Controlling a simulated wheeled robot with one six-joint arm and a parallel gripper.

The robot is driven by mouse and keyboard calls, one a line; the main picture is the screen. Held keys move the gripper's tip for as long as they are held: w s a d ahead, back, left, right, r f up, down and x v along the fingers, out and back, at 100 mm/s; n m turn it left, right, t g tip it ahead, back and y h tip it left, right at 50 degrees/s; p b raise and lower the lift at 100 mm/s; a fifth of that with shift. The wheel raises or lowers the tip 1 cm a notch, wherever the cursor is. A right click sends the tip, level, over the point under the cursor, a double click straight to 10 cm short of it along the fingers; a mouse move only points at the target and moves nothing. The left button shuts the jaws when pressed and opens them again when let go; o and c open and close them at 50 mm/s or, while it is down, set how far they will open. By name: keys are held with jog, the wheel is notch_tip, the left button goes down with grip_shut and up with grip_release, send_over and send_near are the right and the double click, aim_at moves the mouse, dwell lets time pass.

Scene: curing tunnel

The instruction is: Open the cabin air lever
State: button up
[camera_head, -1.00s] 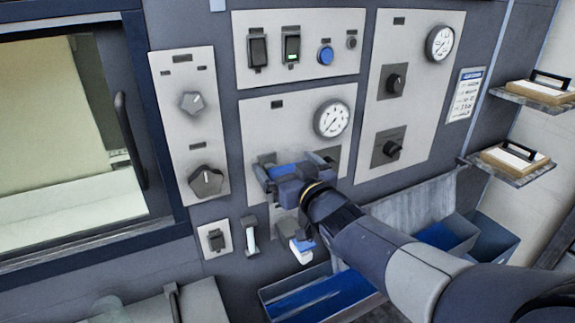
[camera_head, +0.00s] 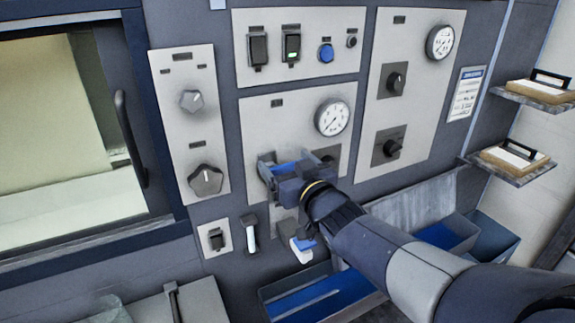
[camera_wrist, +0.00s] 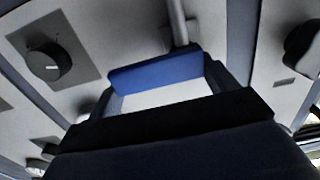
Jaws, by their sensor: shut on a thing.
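The lever has a blue handle (camera_wrist: 155,71) on a grey stem (camera_wrist: 178,24), seen in the wrist view. In the camera_head view the blue handle (camera_head: 290,167) shows in front of the middle panel, below its gauge. My gripper (camera_head: 285,170) is shut on the handle, with one finger at each end of it in the wrist view (camera_wrist: 162,88). My gripper and wrist hide the lever's mount and part of the panel's lower half.
The white middle panel (camera_head: 262,112) carries a round gauge (camera_head: 332,117). A knob panel (camera_head: 190,130) stands to the left, beside a window. Below are a small white-tipped switch (camera_head: 301,250) and blue-lined bins (camera_head: 318,300). Shelves (camera_head: 510,167) stick out at right.

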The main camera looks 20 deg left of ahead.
aim_at(261, 155)
jog(key=n+b, duration=0.3)
jog(key=shift+s+a+r, duration=0.1)
jog(key=shift+s+a, duration=0.05)
jog(key=shift+s, duration=0.05)
jog(key=n+b, duration=0.3)
jog(key=s+r+n+b, duration=0.1)
jog(key=n, duration=0.1)
jog(key=shift+a, duration=0.4)
jog(key=n+b, duration=0.1)
jog(key=n, duration=0.1)
jog(key=n+b, duration=0.1)
jog(key=n, duration=0.1)
jog(key=s+a+n+b, duration=0.1)
jog(key=shift+s+r+n, duration=0.1)
jog(key=shift+r+n, duration=0.1)
jog(key=shift+n, duration=0.2)
jog(key=shift+s+a+n+b, duration=0.2)
jog(key=shift+n+b, duration=0.25)
jog(key=shift+n, duration=0.55)
jog(key=shift+s+a+n+b, duration=0.15)
jog(key=shift+n+b, duration=0.25)
jog(key=shift+n, duration=0.6)
jog(key=shift+s+f, duration=0.1)
jog(key=o, duration=1.3)
